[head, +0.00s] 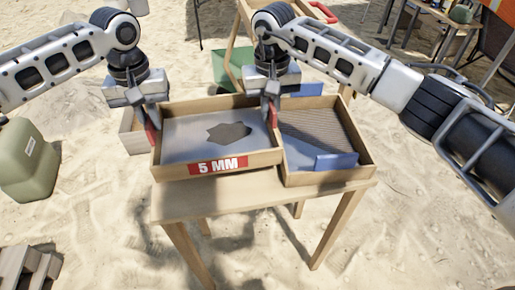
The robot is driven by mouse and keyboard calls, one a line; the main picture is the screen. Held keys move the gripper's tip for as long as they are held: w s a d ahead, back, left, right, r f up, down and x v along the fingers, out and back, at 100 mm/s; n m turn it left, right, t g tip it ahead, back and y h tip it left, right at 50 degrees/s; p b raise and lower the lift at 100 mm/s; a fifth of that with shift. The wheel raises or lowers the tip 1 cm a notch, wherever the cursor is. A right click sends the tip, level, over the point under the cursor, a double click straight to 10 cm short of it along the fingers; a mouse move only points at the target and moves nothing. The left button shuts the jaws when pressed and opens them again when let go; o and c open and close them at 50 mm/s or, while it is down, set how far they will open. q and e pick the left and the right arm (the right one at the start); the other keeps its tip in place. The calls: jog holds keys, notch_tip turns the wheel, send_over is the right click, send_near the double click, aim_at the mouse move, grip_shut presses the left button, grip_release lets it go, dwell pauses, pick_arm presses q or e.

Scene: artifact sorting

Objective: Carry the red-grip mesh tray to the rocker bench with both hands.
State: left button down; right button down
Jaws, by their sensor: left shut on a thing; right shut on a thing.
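The mesh tray with red grips and a red "5 MM" label (167,171) is a shallow wooden frame at the left of a small wooden table (265,196). A dark irregular patch shows in the middle of its grey mesh. My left gripper (152,117) is shut on the red grip at its left side. My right gripper (272,104) is shut on the red grip at its right side. The jaws partly hide both grips. I cannot tell whether the tray touches the table. Which thing is the rocker bench is not clear.
A second wooden mesh tray (367,168) with blue grips sits close to the right of the first. A wooden frame (243,35) and a green box (224,68) stand behind. An olive container (28,160) stands left and wooden slats (28,268) lie lower left. Open sand surrounds the table.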

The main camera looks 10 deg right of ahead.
aim_at(156, 135)
pick_arm(q)
jog(key=shift+a+f, duration=0.1)
jog(key=shift+a, duration=0.05)
pick_arm(e)
jog(key=shift+d+f, duration=0.1)
jog(key=shift+d, duration=0.05)
